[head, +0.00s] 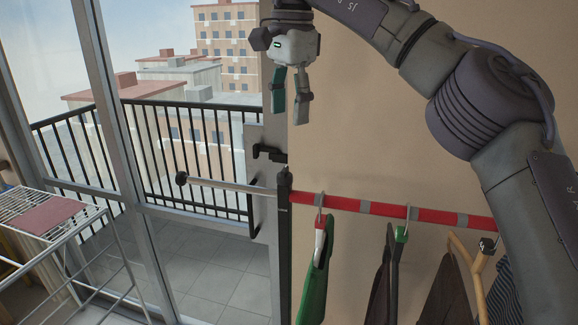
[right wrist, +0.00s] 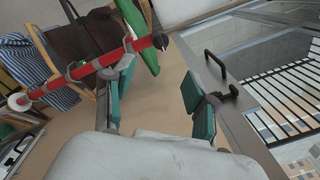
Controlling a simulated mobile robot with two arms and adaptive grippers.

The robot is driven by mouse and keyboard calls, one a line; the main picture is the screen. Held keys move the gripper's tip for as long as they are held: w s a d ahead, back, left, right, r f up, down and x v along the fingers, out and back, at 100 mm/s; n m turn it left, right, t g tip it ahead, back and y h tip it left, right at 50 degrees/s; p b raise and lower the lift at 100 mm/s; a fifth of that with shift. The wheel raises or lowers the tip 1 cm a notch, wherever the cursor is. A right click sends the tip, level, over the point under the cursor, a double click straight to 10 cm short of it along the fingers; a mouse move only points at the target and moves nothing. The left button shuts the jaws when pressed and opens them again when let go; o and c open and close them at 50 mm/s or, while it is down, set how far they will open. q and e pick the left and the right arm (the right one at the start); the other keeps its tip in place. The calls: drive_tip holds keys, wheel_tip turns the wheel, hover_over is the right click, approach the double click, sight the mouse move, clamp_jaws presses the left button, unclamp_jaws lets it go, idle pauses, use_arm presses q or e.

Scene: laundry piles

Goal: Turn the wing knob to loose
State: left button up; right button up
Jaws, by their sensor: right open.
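My right gripper (head: 289,105) hangs fingers down, open and empty, above the left end of the red rail (head: 345,204) in the head view. In the right wrist view its green-padded fingers (right wrist: 160,78) stand apart, with the red rail (right wrist: 90,68) beyond them. A black clamp piece (head: 284,182) sits on the dark post where the silver rod (head: 225,186) meets the red rail. A dark piece also shows at this rail end in the right wrist view (right wrist: 161,41). I cannot make out the wing knob's shape or setting. My left gripper is not in view.
Clothes on hangers, including a green garment (head: 314,282), hang from the rail. A glass door with a black handle (head: 269,153) stands behind the rod. A drying rack (head: 72,241) with a pink cloth (head: 50,215) is at left.

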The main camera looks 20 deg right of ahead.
hover_over(285, 169)
drive_tip(key=f, duration=0.5)
drive_tip(key=shift+s+a+f, duration=0.1)
drive_tip(key=shift+s+f, duration=0.2)
drive_tip(key=shift+s, duration=0.1)
drive_tip(key=f, duration=0.3)
drive_tip(key=shift+w+d+f, duration=0.2)
drive_tip(key=shift+w+d, duration=0.15)
drive_tip(key=shift+w, duration=0.05)
wheel_tip(285, 169, down, 2)
drive_tip(key=shift+a+f+p, duration=0.1)
drive_tip(key=shift+p, duration=0.35)
drive_tip(key=shift+a+f, duration=0.1)
drive_tip(key=shift+f, duration=0.45)
clamp_jaws()
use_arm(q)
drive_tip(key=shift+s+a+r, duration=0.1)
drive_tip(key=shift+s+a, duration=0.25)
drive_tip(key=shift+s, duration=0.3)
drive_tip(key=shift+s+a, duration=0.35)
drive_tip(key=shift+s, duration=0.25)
